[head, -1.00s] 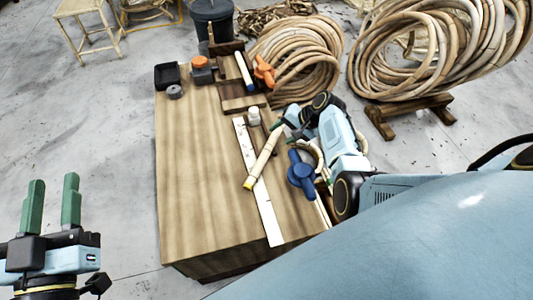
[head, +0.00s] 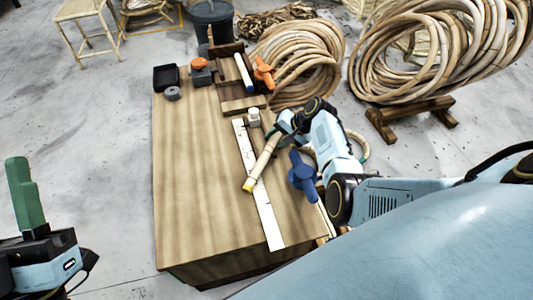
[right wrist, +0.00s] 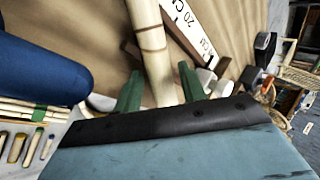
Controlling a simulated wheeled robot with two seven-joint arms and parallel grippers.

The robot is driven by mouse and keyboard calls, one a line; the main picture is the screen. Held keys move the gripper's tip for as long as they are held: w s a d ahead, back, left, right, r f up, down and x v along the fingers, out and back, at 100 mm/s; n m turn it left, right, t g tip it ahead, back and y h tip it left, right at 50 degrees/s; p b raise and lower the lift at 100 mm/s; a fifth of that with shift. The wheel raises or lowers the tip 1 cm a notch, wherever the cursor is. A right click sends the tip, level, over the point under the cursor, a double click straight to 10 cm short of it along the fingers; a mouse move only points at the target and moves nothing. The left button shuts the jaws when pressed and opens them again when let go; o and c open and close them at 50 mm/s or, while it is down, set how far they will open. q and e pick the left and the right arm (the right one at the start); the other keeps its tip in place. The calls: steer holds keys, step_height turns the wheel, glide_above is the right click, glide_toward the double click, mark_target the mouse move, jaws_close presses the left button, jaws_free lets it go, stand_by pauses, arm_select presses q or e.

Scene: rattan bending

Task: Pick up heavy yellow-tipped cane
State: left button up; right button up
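The yellow-tipped cane (head: 262,165) is a short, thick pale rod lying slantwise near the right side of the wooden table (head: 195,190), its yellow end towards me. My right gripper (head: 283,130) is at its far end. In the right wrist view the cane (right wrist: 153,45) runs between the two green fingers of my right gripper (right wrist: 160,85). The fingers stand apart on either side of it, with narrow gaps showing. My left gripper (head: 25,195) is at the left edge, away from the table, with only one green finger visible.
A white ruler (head: 258,190) lies beneath the cane. A blue tool (head: 301,175) stands right of the cane, close to my right arm. A wooden tray (head: 236,85) and black box (head: 166,77) are at the back. The table's left half is clear.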

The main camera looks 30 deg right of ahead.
jaws_close()
